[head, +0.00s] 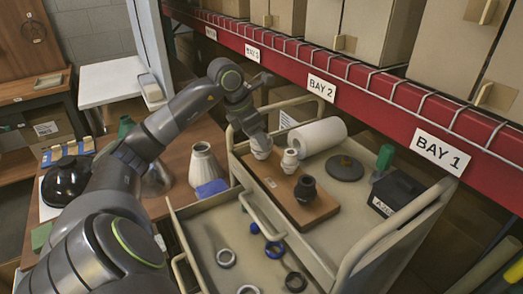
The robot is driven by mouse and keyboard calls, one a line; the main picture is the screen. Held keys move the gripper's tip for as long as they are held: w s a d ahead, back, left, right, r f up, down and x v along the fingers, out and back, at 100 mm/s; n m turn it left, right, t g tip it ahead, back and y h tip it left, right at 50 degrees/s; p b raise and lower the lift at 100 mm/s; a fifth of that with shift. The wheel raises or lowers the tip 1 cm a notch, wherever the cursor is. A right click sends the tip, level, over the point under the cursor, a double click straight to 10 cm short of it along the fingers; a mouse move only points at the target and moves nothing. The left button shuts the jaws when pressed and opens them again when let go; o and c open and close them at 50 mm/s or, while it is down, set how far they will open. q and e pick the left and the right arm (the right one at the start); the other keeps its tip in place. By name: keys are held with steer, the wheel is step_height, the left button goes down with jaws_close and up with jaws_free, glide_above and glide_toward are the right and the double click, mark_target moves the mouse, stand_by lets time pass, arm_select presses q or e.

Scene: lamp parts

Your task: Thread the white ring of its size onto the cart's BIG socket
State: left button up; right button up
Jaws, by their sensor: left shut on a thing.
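The cart (337,246) carries a brown board (277,184) on its upper tray. On the board stand a small white socket (290,162) and a larger dark socket (305,189). My left gripper (260,146) reaches down at the board's far left end. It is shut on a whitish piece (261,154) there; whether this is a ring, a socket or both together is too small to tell. A pale ring (226,258) and another pale ring (248,290) lie in the cart's near tray. My right gripper is not in view.
A white roll (318,136), a dark disc (345,168) and a black box (396,192) are on the cart. A red shelf beam (380,85) runs behind. A white vase (205,165) stands left.

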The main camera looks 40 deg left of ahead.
arm_select(q)
steer(key=shift+s+f, duration=0.15)
steer(key=shift+f, duration=0.2)
steer(key=shift+m, duration=0.3)
steer(key=shift+f+m+g+h+b, duration=0.1)
steer(key=shift+m+g+h+b, duration=0.3)
steer(key=shift+m, duration=0.3)
steer(key=shift+a+m+h, duration=0.1)
steer(key=shift+m+h, duration=0.2)
steer(key=shift+m, duration=0.7)
steer(key=shift+w+a+m+g+h+b, duration=0.15)
steer(key=shift+m+g, duration=0.1)
steer(key=shift+m, duration=0.3)
steer(key=shift+d+m+g+h+b, duration=0.1)
steer(key=shift+m+g, duration=0.1)
steer(key=shift+m, duration=0.4)
steer(key=shift+w+a+m+g+h+b, duration=0.15)
steer(key=shift+m+g, duration=0.1)
steer(key=shift+m, duration=0.3)
steer(key=shift+d, duration=0.1)
